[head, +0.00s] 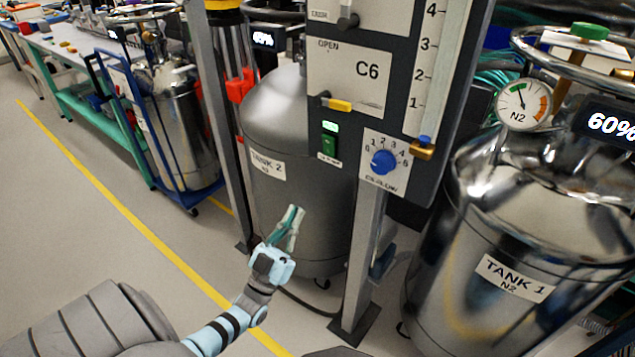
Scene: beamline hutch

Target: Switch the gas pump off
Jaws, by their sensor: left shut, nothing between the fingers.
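The gas pump switch (329,143) is a small dark green rocker on the grey panel (395,105). A lit green light (330,126) shows at its top, and a small label (328,159) sits under it, too small to read surely. My left gripper (294,212) is shut and empty. In the picture it is below and left of the switch, in front of Tank 2, clear of the panel. My right gripper is not in view.
A blue knob (384,161) is right of the switch, a yellow lever (337,104) above it. Grey Tank 2 (290,110) stands behind the panel post, shiny Tank 1 (520,230) at right. A blue cart with a steel tank (180,125) is left. The floor at left is open.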

